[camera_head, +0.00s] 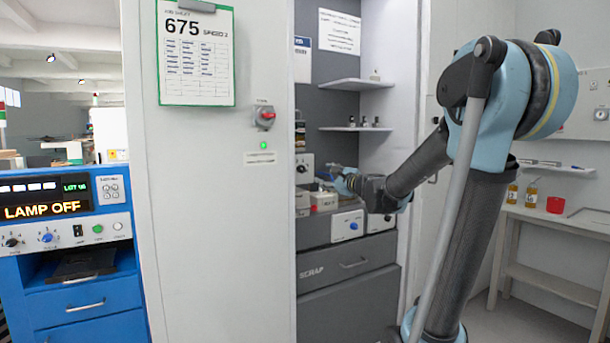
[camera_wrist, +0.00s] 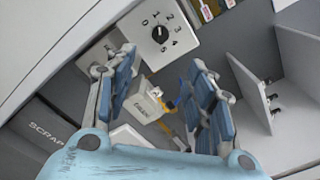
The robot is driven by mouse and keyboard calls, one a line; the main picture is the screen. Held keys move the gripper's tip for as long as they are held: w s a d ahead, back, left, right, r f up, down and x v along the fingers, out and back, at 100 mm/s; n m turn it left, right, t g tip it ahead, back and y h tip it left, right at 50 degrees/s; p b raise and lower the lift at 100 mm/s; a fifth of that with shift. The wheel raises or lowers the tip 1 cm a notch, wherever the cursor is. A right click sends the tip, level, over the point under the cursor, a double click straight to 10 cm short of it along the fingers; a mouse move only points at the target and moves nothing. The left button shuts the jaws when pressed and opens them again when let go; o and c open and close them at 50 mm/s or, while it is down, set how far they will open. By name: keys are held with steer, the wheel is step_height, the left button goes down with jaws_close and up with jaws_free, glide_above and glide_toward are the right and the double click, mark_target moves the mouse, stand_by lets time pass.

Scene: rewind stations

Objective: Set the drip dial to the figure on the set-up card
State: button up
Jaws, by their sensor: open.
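The panel (camera_head: 304,168) shows in the head view, left of my gripper (camera_head: 340,178). My gripper (camera_wrist: 162,62) is open and empty, its fingers apart, with the dial beyond the fingertips. The set-up card (camera_head: 195,55) hangs on a green-edged clipboard on the grey wall.
A white box (camera_wrist: 143,103) shows between my fingers, with a yellow-brown strip beside it. Shelves (camera_wrist: 258,92) stand to the right. A scrap drawer (camera_head: 345,266) is below the bench. A blue console (camera_head: 65,240) reading LAMP OFF stands at left. A red switch (camera_head: 264,115) is on the wall.

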mark_target(304, 170)
steer(key=shift+m, duration=0.3)
steer(key=x, duration=1.7)
steer(key=shift+a, duration=0.1)
steer(key=c, duration=1.1)
